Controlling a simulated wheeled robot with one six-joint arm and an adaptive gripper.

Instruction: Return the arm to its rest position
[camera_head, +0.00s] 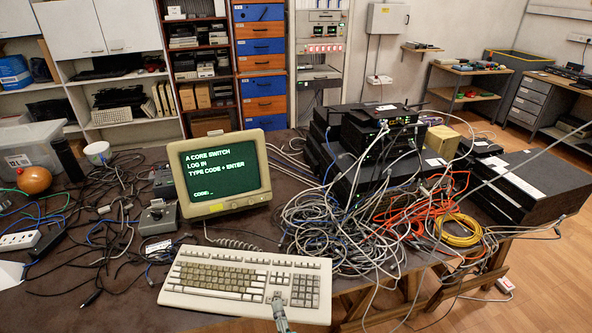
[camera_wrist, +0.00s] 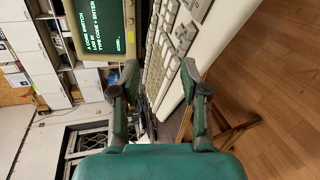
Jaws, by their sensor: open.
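My gripper (camera_head: 279,303) shows at the bottom of the head view, over the right part of the beige keyboard (camera_head: 215,278), near its number pad. In the wrist view my gripper (camera_wrist: 160,85) has its two fingers spread apart with nothing between them. The keyboard (camera_wrist: 170,45) lies beyond the fingers in that view. Whether a fingertip touches a key cannot be told. The rest of my arm is outside the head view.
A monitor (camera_head: 218,172) showing a code prompt stands behind the keyboard. Tangled grey cables (camera_head: 335,215) and stacked black network boxes (camera_head: 375,140) fill the table's right side. An orange ball (camera_head: 34,180) and black cables lie left. Wooden floor (camera_head: 545,255) is open at right.

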